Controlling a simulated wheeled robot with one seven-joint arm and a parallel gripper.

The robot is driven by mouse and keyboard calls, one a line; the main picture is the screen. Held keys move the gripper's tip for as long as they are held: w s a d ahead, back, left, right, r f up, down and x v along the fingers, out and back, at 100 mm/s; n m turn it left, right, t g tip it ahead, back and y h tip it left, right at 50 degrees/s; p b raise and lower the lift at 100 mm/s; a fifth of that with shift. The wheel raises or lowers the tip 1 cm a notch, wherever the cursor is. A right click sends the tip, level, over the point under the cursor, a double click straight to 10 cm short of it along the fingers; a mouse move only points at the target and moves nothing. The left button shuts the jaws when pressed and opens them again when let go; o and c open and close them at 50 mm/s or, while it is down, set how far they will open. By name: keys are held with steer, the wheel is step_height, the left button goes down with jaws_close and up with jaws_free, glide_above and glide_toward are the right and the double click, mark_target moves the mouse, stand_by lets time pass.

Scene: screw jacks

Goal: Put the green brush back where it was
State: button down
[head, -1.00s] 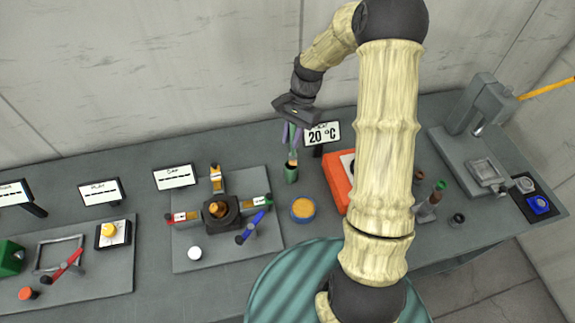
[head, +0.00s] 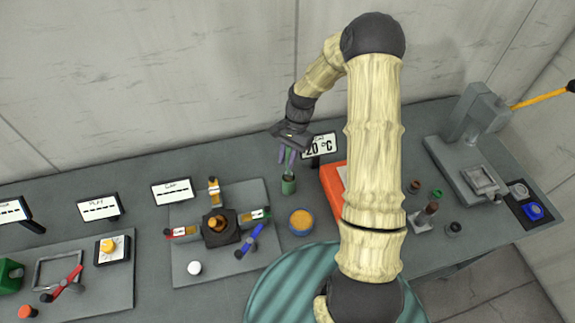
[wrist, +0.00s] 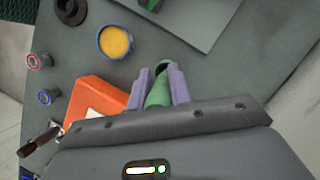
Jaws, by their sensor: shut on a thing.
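My gripper (head: 287,160) has two purple fingers shut on the green brush (wrist: 157,92).
An orange device (head: 333,183) and a 20 °C sign (head: 320,146) are close on the right. A grey plate with a clamp fixture (head: 190,268) lies to the left.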

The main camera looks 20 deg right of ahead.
mark_target(287, 172)
steer(key=shift+f, duration=0.15)
steer(key=shift+f+p, duration=0.85)
steer(key=shift+f, duration=1.35)
steer(key=c, duration=1.3)
jaws_free()
steer(key=b+v, duration=0.5)
steer(key=v, duration=0.7)
steer(key=shift+s, duration=0.1)
